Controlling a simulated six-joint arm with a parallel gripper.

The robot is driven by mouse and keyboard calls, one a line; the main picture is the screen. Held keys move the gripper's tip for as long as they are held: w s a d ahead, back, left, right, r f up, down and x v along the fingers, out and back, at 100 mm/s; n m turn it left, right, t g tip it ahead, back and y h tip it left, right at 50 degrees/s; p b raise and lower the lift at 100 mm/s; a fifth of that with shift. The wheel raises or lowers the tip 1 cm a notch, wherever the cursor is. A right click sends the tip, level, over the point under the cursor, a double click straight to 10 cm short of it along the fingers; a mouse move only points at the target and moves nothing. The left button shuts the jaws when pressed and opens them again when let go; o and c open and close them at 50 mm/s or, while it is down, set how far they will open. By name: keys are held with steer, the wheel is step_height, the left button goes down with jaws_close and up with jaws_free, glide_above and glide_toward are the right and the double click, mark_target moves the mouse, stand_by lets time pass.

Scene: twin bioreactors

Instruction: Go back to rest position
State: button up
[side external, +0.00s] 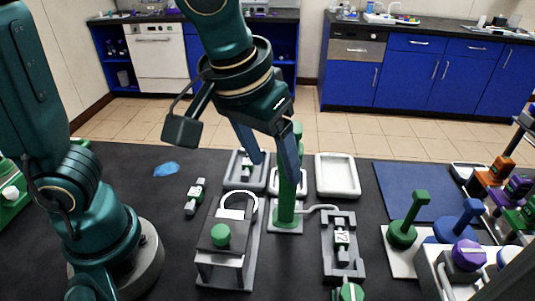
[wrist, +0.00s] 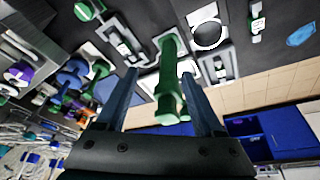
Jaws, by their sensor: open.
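My gripper (side external: 275,177) hangs above the middle of the dark table with its fingers pointing down, spread apart and empty. In the wrist view the open fingers (wrist: 159,78) show on either side of a green post (wrist: 169,65), with gaps between. In the side view the green post (side external: 287,210) stands upright on a grey base. One finger overlaps the post there; I cannot tell how far apart they are in depth. No held object is visible.
A grey stand with a green knob (side external: 221,235) and white ring is left of the post. A holder with a vial (side external: 341,240) is right. White trays (side external: 338,176) stand behind. A loose vial (side external: 195,197) and blue patch (side external: 166,169) lie left. Green and blue knobbed pieces (side external: 402,234) stand right.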

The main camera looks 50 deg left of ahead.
steer(key=s+a+f+m+t, duration=0.1)
steer(key=s+a+m, duration=0.1)
steer(key=s+a, duration=0.5)
steer(key=shift+a+f+t, duration=0.3)
steer(key=shift+a+t, duration=0.1)
steer(key=shift+a, duration=0.45)
